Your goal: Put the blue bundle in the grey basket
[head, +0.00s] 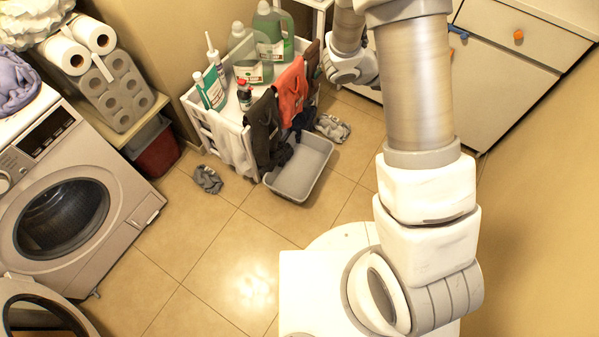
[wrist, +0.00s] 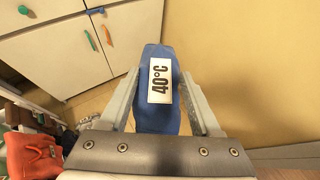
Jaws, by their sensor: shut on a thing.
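The blue bundle (wrist: 158,120) is in the wrist view, a smooth blue pack with a white "40°C" label. My gripper (wrist: 159,76) is shut on it, with one finger along each side. The bundle and my gripper fingers do not show clearly in the head view, where my arm fills the right side. The grey basket (head: 302,165) is a shallow open grey tub on the tiled floor in the head view, in front of the white cart. Its inside looks empty.
A white cart (head: 232,126) with bottles and hanging cloths stands behind the basket. Grey crumpled cloths lie on the floor (head: 207,180) and beside the cart (head: 332,128). A washing machine (head: 70,190) is at left. Cabinets (head: 510,70) stand at upper right. Floor in front is clear.

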